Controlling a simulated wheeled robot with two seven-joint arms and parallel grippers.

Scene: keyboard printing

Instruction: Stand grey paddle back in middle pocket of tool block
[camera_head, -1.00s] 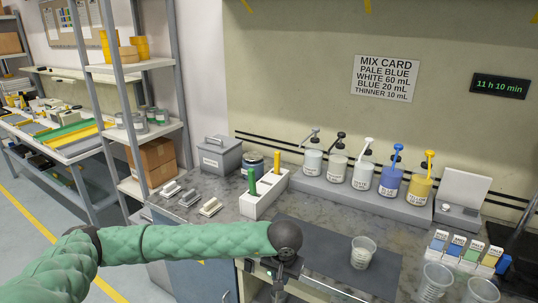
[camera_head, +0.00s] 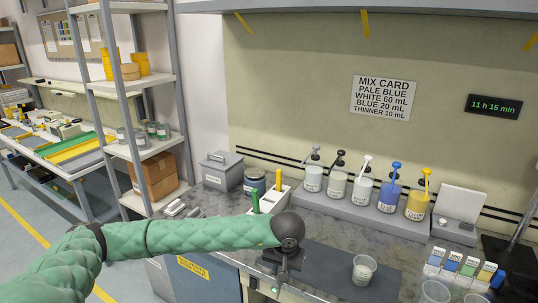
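The white tool block (camera_head: 281,202) stands on the bench, its lower part hidden behind my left arm. A green handle (camera_head: 255,201) stands upright at its near left end and a yellow handle (camera_head: 278,180) at its far end. I see no handle standing between them. I cannot make out the grey paddle. My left gripper (camera_head: 282,270) points down in front of the block, over the bench's front edge. It is small and dark, and I cannot tell whether its fingers are open or hold anything. My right gripper is not in view.
A clear cup (camera_head: 363,271) stands on the dark mat (camera_head: 335,262) right of my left gripper. Several pump bottles line a raised grey shelf (camera_head: 340,204) behind. A grey lidded box (camera_head: 221,170) and a can (camera_head: 254,181) stand left of the block. Card samples (camera_head: 462,263) sit at right.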

